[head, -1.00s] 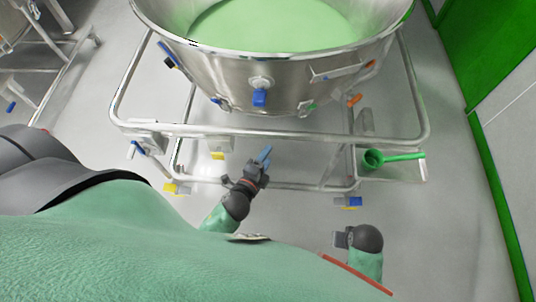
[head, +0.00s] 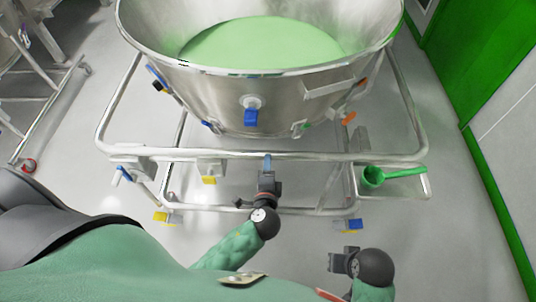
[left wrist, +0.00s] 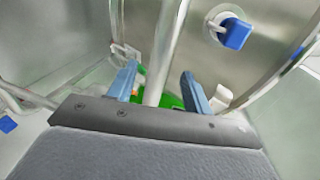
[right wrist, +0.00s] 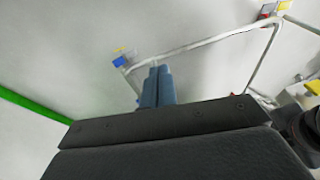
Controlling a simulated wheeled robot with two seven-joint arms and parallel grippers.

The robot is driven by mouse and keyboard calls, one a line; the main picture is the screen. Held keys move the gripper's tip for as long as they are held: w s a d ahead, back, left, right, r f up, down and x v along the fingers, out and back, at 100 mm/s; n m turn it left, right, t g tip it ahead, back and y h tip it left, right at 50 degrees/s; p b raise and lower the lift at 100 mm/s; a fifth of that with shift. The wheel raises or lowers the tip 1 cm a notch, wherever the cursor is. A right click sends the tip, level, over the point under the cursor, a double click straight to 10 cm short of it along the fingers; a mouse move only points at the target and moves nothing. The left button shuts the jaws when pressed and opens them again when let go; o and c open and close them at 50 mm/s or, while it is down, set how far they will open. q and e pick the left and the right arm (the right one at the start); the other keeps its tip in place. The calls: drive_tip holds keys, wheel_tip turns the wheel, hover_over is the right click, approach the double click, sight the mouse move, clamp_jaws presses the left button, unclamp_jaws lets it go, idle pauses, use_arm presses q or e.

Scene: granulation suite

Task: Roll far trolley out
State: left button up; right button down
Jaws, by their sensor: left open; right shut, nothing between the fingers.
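The trolley is a steel tubular frame (head: 330,156) carrying a large steel bowl (head: 290,100) of green material, straight ahead in the head view. My left gripper (head: 267,163) is at its near upper rail. In the left wrist view, the open blue fingers (left wrist: 160,82) stand either side of a steel rail (left wrist: 166,50), not closed on it. My right gripper (head: 338,262) is low at the right, apart from the frame. In the right wrist view its blue fingers (right wrist: 157,85) are together and empty, with a lower frame rail (right wrist: 200,42) beyond.
A green scoop (head: 390,175) lies on a small side shelf at the trolley's right. Blue and yellow caster pedals (head: 348,225) sit low on the frame. Another steel frame (head: 50,110) stands at the left. A green-edged wall (head: 490,170) runs along the right, with clear floor between.

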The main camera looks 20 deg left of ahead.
sight(268, 151)
use_arm(q)
drive_tip(key=shift+p+x, duration=0.95)
drive_tip(key=shift+x, duration=2.95)
drive_tip(key=shift+a+r, duration=0.1)
drive_tip(key=shift+r, duration=0.05)
use_arm(e)
drive_tip(key=shift+g+h, duration=0.3)
drive_tip(key=d+r, duration=0.1)
drive_tip(key=s+d+r, duration=0.1)
drive_tip(key=r, duration=0.1)
drive_tip(key=shift+s+d, duration=0.1)
drive_tip(key=shift+d, duration=0.05)
use_arm(q)
clamp_jaws()
